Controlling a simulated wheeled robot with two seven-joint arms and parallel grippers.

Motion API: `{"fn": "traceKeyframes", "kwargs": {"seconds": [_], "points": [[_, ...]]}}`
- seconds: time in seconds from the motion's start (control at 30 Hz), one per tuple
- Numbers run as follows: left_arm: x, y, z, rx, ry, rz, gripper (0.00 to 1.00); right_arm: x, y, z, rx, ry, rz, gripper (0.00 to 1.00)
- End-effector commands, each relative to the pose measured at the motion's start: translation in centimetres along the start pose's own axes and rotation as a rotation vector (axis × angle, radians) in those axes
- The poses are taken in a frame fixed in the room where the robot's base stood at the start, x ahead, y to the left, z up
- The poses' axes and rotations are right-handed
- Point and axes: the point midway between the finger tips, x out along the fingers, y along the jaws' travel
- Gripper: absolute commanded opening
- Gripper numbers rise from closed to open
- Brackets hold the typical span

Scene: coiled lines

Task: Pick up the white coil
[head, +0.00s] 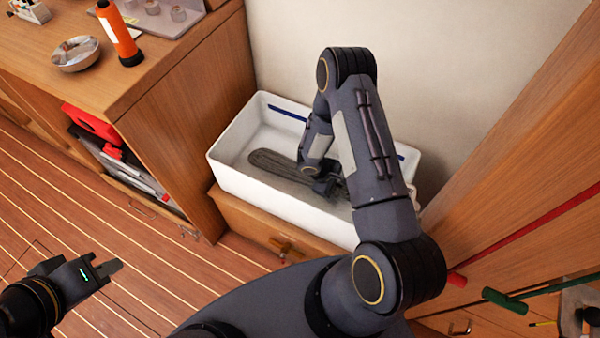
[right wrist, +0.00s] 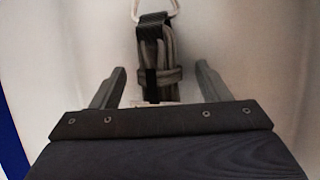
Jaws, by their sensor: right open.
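A long coil (head: 272,161) lies in the white bin and looks dark grey rather than white in the head view. In the right wrist view, a bundled coil (right wrist: 180,50) looks grey, with a dark strap around its top and a pale metal ring above it. My right gripper (head: 333,188) is down inside the bin at the coil's right end, partly hidden by my arm. Its fingers (right wrist: 160,86) are open, one on each side of the bundle, with gaps to it. My left gripper (head: 108,267) is over the floor at the lower left, away from the bin; its finger gap is unclear.
The white bin (head: 228,179) has high walls and stands on a wooden drawer unit (head: 262,226) against the wall. A wooden cabinet (head: 185,120) rises on its left, with an orange flashlight (head: 118,32) and a metal bowl (head: 76,53) on top. Wooden panelling stands at right.

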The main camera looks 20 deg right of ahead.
Motion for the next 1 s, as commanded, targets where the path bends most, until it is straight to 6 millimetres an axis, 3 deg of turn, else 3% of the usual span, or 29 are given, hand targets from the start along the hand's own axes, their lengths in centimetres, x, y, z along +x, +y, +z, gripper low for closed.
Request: {"fn": "traceKeyframes", "kwargs": {"seconds": [0.17, 0.63, 0.87, 1.0], "points": [[0.0, 0.0, 0.0, 0.000, 0.000, 0.000, 0.00, 0.0, 0.0, 0.0, 0.000, 0.000, 0.000, 0.70], [0.0, 0.0, 0.0, 0.000, 0.000, 0.000, 0.00, 0.0, 0.0, 0.0, 0.000, 0.000, 0.000, 0.08], [0.0, 0.0, 0.0, 0.000, 0.000, 0.000, 0.00, -0.2, 0.1, 0.0, 0.001, 0.001, 0.001, 0.08], [-0.2, 0.1, -0.1, 0.000, 0.000, 0.000, 0.00, -1.4, 0.5, 0.5, 0.003, 0.003, 0.002, 0.08]]}}
